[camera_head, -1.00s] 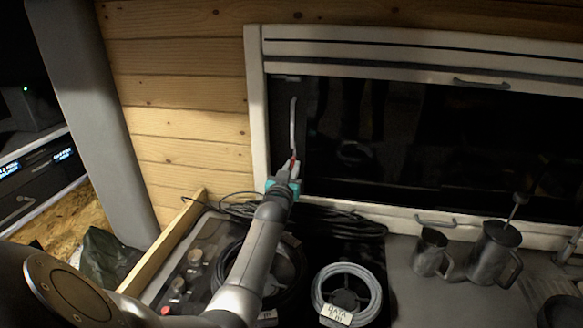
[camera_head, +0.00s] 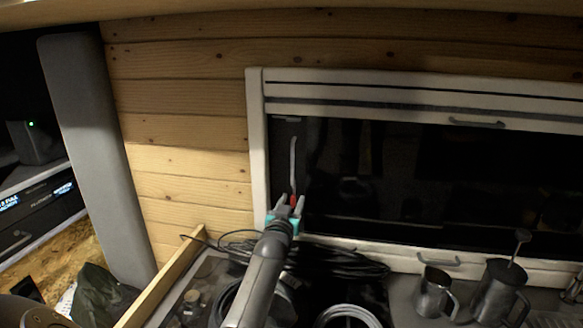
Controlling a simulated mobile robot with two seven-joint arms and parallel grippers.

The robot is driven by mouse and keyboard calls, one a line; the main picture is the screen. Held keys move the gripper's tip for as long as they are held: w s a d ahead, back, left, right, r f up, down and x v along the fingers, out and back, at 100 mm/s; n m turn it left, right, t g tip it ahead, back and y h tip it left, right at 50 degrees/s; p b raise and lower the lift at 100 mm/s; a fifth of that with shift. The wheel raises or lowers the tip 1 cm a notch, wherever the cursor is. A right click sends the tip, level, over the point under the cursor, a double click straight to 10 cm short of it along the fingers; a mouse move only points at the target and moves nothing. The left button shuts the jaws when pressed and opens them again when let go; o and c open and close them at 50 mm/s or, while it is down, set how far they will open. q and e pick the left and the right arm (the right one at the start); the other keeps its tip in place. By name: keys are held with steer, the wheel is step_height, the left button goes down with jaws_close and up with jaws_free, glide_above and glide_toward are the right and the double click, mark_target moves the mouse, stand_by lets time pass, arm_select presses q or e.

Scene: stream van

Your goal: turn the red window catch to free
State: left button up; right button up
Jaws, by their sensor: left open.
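The red window catch (camera_head: 293,199) is a small red piece near the lower left of the dark window (camera_head: 400,185), below a thin grey upright bar (camera_head: 293,160). My left gripper (camera_head: 290,205) reaches up from below, its two fingers open on either side of the red catch. Whether the fingers touch the catch cannot be told. The lower part of the catch is hidden by the gripper. My right gripper is not in view.
A white frame and blind with a handle (camera_head: 477,123) surround the window. Below lie dark coiled cables (camera_head: 335,258) and a grey cable reel (camera_head: 347,316). A metal jug (camera_head: 434,292) and a taller pot (camera_head: 497,290) stand at the lower right. A wooden edge (camera_head: 165,280) runs at lower left.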

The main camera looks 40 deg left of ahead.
mark_target(295, 131)
arm_select(q)
step_height(295, 131, up, 19)
steer(key=shift+f+p, duration=0.1)
steer(key=shift+p, duration=0.85)
steer(key=shift+s+f, duration=0.1)
